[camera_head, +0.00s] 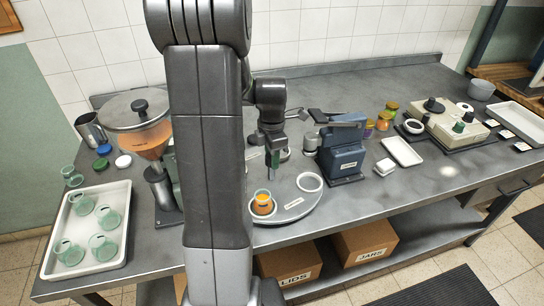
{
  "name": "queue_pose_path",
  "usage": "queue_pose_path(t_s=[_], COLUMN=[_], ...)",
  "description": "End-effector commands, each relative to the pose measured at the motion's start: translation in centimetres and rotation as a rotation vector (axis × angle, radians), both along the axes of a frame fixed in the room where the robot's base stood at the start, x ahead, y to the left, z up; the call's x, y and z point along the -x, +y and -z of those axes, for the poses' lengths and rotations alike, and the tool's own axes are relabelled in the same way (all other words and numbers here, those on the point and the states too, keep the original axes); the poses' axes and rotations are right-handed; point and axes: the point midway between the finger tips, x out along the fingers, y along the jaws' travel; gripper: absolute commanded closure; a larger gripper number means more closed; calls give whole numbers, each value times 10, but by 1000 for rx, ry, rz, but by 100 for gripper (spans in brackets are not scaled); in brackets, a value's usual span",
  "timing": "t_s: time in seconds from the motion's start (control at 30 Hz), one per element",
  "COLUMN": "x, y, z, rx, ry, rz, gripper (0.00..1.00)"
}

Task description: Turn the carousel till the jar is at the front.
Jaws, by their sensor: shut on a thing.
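The carousel (296,213) is a round grey disc on the bench, partly hidden on its left by my arm. A jar with orange contents (263,205) stands in a pale ring seat on the disc's near left part. An empty white ring seat (309,182) is at the disc's right. My gripper (272,168) points down over the disc, behind the jar and apart from it. It is shut on a thin dark upright part of the carousel, mostly hidden by the fingers.
A blue machine (342,155) stands close to the carousel's right. A funnel hopper (139,125) stands at left, behind a white tray (122,238) of green glass jars. Filled jars (383,120), a small white tray (402,151) and a scale-like device (455,124) are farther right.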

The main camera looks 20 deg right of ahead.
Motion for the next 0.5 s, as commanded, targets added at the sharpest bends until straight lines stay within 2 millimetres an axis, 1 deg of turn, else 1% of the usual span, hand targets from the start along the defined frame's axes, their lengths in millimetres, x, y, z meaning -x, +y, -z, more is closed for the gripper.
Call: queue_pose_path(t_s=[0.5], x=[-2], y=[0], z=[-1], rx=[2], ry=[-4], rz=[-256], gripper=[100])
